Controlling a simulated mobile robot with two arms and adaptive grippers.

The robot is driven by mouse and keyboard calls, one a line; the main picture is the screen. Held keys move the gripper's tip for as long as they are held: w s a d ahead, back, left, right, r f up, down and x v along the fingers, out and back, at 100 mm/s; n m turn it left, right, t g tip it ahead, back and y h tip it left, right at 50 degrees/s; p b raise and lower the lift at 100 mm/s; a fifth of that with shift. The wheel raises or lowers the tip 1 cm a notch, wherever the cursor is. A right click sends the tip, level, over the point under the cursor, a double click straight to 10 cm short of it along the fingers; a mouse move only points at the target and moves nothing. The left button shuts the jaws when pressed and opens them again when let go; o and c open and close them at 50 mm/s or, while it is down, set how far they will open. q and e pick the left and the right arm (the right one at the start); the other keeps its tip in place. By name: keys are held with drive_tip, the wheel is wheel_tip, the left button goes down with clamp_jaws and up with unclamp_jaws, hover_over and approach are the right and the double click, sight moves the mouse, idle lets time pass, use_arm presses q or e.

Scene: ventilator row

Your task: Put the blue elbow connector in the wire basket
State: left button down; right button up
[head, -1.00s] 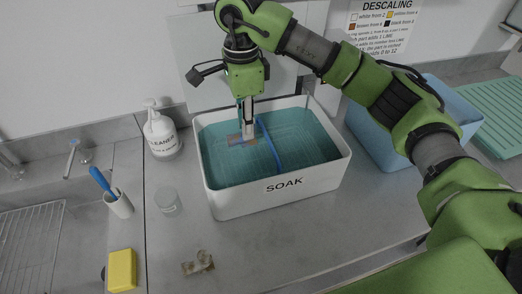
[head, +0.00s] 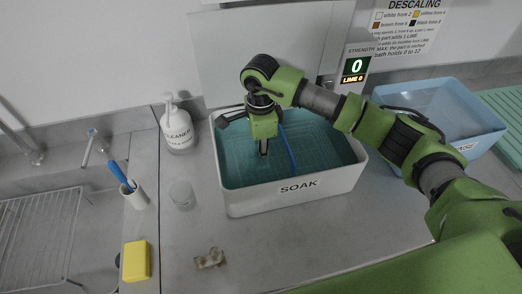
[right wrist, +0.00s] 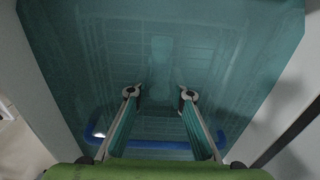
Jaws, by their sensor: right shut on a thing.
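My right gripper (head: 263,152) points down into the teal liquid of the white SOAK basin (head: 292,196). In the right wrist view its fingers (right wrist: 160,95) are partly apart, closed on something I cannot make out. A pale, blurred shape (right wrist: 162,50) shows beyond the fingertips. Faint mesh lines of a wire basket (right wrist: 85,60) show under the liquid. A blue bar (head: 288,150), seemingly its handle, lies right of the gripper; it also crosses the bottom of the right wrist view (right wrist: 150,145). I cannot identify a blue elbow connector. My left gripper is not in view.
A cleaner bottle (head: 176,130), clear cup (head: 182,195), yellow sponge (head: 136,261) and small beige part (head: 210,258) are on the counter. A light blue bin (head: 445,110) is right of the basin; a wire rack (head: 35,235) is left. A display (head: 355,68) reads 0.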

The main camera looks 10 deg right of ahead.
drive_tip(key=shift+f, duration=0.5)
drive_tip(key=shift+f, duration=0.2)
drive_tip(key=o, duration=1)
drive_tip(key=shift+r, duration=0.1)
